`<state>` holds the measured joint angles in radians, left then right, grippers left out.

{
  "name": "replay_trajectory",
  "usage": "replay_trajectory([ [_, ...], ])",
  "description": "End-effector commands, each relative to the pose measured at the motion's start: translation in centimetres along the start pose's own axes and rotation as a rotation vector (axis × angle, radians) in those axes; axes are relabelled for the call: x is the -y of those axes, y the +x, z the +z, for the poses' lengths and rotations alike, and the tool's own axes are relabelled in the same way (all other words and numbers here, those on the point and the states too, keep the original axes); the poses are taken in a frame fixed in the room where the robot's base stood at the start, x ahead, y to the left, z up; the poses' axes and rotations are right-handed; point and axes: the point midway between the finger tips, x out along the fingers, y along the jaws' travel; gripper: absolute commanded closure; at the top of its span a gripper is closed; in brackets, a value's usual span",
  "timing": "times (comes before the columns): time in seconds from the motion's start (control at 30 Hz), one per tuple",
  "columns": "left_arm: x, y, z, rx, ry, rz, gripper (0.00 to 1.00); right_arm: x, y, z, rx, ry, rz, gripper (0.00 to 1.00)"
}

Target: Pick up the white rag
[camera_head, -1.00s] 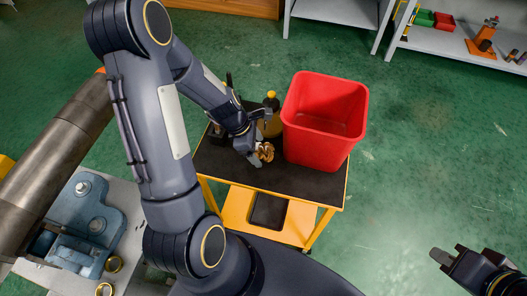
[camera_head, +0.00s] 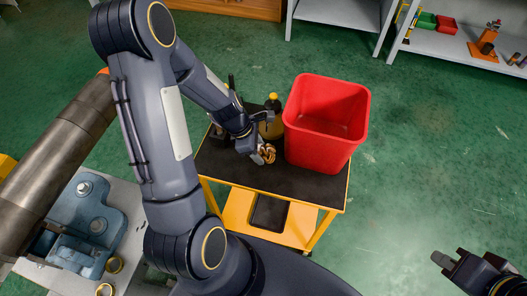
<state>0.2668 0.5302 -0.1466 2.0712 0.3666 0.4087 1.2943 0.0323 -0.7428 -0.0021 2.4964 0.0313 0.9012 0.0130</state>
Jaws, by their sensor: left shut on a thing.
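My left gripper (camera_head: 263,153) is over the black top of the yellow cart, beside the red bin, and is shut on a small brass-coloured thing (camera_head: 269,154). The thing is partly hidden by the fingers and too small to make out fully; a whitish patch shows next to it. I cannot make out a white rag clearly in this view. My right gripper (camera_head: 444,262) is at the lower right, over the green floor, away from the cart. Its fingers are too small and angled to tell whether they are apart.
The red bin (camera_head: 325,125) stands on the cart (camera_head: 300,183), with a dark bottle with a yellow cap (camera_head: 272,120) behind my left gripper. Open floor lies right.

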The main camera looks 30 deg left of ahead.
Motion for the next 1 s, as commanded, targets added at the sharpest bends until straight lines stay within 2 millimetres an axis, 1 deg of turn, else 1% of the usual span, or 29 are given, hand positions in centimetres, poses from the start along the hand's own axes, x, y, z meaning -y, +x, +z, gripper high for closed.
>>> replay_trajectory([
  [0.13, 0.0, -0.1, 0.1, 0.000, 0.000, 0.001, 0.72, 0.0, -0.1, 0.0, 0.000, 0.000, 0.000, 1.00],
  [0.27, 0.0, -0.9, 0.4, 0.001, 0.003, 0.001, 0.72, 0.1, -0.3, -0.1, 0.000, 0.000, 0.000, 1.00],
  [0.37, -0.1, -2.1, 0.9, 0.000, 0.004, 0.003, 0.72, 0.3, -0.6, -0.3, 0.000, 0.000, 0.000, 1.00],
  [0.43, -0.1, -3.2, 1.4, 0.001, 0.005, 0.004, 0.72, 0.4, -0.9, -0.5, 0.000, 0.000, 0.000, 1.00],
  [0.57, 2.1, -5.4, 2.5, 0.003, 0.005, 0.002, 0.72, 0.7, -1.4, -0.7, 0.000, 0.000, 0.000, 1.00],
  [0.73, 5.1, -8.8, 4.0, 0.003, 0.007, 0.002, 0.72, 1.2, -2.6, -1.3, 0.000, 0.000, 0.000, 1.00],
  [0.9, 8.9, -10.2, 4.7, 0.002, 0.004, -0.001, 0.72, 1.6, -3.4, -1.7, 0.000, 0.000, 0.000, 1.00],
  [1.0, 10.9, -10.9, 5.1, 0.001, 0.004, -0.001, 0.72, 1.8, -4.0, -2.0, 0.000, 0.000, 0.000, 1.00],
])
